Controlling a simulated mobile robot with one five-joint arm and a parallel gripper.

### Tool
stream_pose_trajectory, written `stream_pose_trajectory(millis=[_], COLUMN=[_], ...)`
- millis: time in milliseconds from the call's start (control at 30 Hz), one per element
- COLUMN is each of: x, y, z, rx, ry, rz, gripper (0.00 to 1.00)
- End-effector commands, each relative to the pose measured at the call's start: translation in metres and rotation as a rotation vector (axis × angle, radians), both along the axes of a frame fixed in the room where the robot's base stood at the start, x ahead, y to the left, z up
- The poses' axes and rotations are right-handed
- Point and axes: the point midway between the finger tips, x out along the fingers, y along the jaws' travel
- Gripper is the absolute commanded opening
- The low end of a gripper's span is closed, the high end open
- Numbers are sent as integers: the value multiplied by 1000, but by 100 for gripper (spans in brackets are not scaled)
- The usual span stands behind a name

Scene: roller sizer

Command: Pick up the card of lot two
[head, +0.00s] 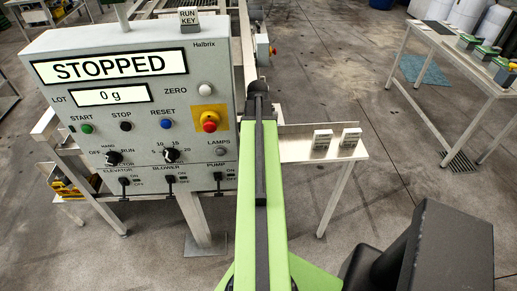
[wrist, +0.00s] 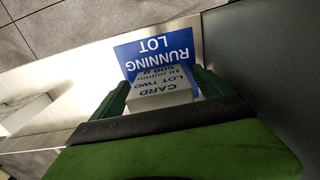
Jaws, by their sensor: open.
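The card of lot two (wrist: 163,98) is a pale block with dark print reading "CARD LOT TWO", upside down in the wrist view. It sits between the two green fingers of my gripper (wrist: 164,88), which are open on either side of it. Whether a finger touches it I cannot tell. A blue sign reading "RUNNING LOT" (wrist: 155,50) is just beyond the card. In the head view my green arm hides the gripper and whatever is at it.
A control panel (head: 70,105) reading "STOPPED" and "0 g" stands close on the left. A table (head: 455,60) is at far right, with open floor between.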

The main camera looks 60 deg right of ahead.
Motion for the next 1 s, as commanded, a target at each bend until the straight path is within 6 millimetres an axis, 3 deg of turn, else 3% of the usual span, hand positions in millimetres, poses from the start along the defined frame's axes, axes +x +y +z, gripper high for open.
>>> stream_pose_trajectory(millis=[33,267,800,1000], x=[0,0,-1,-1], y=[0,0,0,0], z=[-13,-10,-10,-9], rx=[0,0,0,0], ry=[0,0,0,0], rz=[0,-1,-2,-2], gripper=[89,89,22,21])
